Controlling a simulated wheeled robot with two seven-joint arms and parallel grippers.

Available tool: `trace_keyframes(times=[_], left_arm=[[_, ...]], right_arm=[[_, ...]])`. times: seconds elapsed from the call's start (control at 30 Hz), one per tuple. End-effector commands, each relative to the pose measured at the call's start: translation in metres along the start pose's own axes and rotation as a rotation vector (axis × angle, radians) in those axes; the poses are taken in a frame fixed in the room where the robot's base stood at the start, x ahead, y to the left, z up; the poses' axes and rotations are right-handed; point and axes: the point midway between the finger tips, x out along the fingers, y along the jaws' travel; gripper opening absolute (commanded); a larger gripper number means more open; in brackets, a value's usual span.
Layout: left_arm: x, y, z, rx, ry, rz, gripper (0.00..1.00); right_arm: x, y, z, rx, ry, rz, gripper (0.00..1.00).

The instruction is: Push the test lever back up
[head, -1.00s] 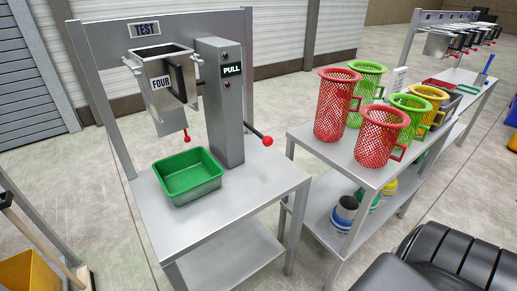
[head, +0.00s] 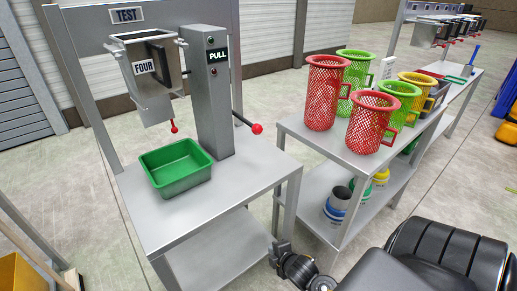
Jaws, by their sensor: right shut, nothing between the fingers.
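The test lever (head: 245,121) is a dark rod with a red ball knob (head: 257,128) at its end. It sticks out from the right side of the grey column (head: 209,100) marked PULL and slopes down to the right. My right gripper (head: 279,255) is at the bottom of the view, beside the test table's front right leg. It is shut and empty, well below the knob and apart from it. My left gripper is not in view.
A green tray (head: 177,181) sits on the test table (head: 215,205) below the box marked FOUR (head: 145,75). To the right, a second table (head: 338,152) holds red, green and yellow mesh baskets. A gap of floor separates the tables.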

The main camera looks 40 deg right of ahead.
Motion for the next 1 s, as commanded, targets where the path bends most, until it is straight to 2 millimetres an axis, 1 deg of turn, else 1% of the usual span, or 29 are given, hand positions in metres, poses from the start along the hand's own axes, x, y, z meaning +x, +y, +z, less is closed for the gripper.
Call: trace_keyframes(times=[0.03,0.07,0.1,0.2,0.27,0.3,0.37,0.4,0.5,0.6,0.7,0.8,1.0], left_arm=[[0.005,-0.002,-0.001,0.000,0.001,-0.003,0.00],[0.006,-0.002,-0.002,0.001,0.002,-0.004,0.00],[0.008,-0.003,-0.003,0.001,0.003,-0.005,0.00],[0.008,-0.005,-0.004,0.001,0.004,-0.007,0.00],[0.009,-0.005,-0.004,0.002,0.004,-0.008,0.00],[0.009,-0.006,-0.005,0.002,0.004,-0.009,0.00],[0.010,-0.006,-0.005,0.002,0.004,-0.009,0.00],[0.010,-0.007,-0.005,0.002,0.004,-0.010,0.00],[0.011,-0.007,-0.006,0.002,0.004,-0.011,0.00],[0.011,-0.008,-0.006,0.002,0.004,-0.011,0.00],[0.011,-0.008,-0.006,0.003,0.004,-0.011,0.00],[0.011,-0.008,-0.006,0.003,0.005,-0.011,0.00],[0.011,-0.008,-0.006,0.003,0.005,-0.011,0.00]], right_arm=[[-0.011,0.024,-0.008,-0.049,0.022,0.048,0.00],[-0.018,0.039,-0.012,-0.082,0.031,0.073,0.00],[-0.028,0.061,-0.017,-0.144,0.043,0.122,0.00],[-0.040,0.111,-0.016,-0.362,0.033,0.269,0.00],[-0.046,0.138,-0.015,-0.489,0.014,0.356,0.00],[-0.051,0.155,-0.014,-0.571,-0.004,0.413,0.00],[-0.060,0.178,-0.014,-0.686,-0.037,0.492,0.00],[-0.066,0.193,-0.014,-0.758,-0.063,0.543,0.00],[-0.082,0.226,-0.014,-0.929,-0.139,0.660,0.00],[-0.092,0.251,-0.011,-1.072,-0.227,0.753,0.00],[-0.099,0.266,-0.008,-1.168,-0.296,0.809,0.00],[-0.102,0.273,-0.007,-1.213,-0.331,0.835,0.00],[-0.102,0.274,-0.007,-1.223,-0.339,0.839,0.00]])
